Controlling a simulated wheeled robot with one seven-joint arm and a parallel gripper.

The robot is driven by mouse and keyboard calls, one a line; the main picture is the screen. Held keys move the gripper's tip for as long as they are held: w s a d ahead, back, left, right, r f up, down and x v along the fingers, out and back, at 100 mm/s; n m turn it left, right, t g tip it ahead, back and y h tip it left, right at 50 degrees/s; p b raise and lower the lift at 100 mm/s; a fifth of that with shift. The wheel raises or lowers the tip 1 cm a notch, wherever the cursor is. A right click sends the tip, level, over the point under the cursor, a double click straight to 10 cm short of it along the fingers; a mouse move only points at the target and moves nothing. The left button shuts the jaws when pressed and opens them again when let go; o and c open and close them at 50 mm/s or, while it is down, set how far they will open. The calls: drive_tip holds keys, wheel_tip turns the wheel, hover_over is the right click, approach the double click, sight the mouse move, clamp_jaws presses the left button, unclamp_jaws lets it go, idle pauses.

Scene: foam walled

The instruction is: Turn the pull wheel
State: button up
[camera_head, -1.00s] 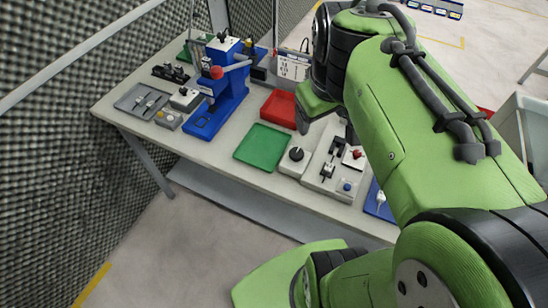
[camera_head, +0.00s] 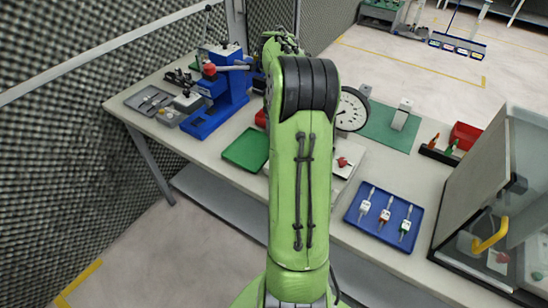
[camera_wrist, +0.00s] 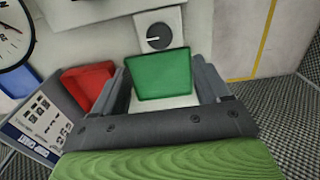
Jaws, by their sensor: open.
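No part is plainly marked as the pull wheel. In the wrist view a round black knob (camera_wrist: 158,37) with a white pointer line sits on a pale box, beyond my gripper. My gripper (camera_wrist: 161,72) is open and empty, its two grey fingers spread on either side of a green tray (camera_wrist: 162,76) seen below. In the head view my arm hides the gripper and the knob.
The green tray (camera_head: 247,149) also shows left of my arm. A round dial (camera_head: 351,108), a green mat (camera_head: 392,127), a blue tray (camera_head: 362,222) with three tools and a clear-walled cabinet (camera_head: 480,180) are to the right. A red tray (camera_wrist: 88,84) and a labelled sign (camera_wrist: 38,122) are near my gripper.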

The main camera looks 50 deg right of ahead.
wheel_tip(320, 180, down, 13)
drive_tip(key=b, duration=0.2)
drive_tip(key=shift+b, duration=0.35)
drive_tip(key=c, duration=1)
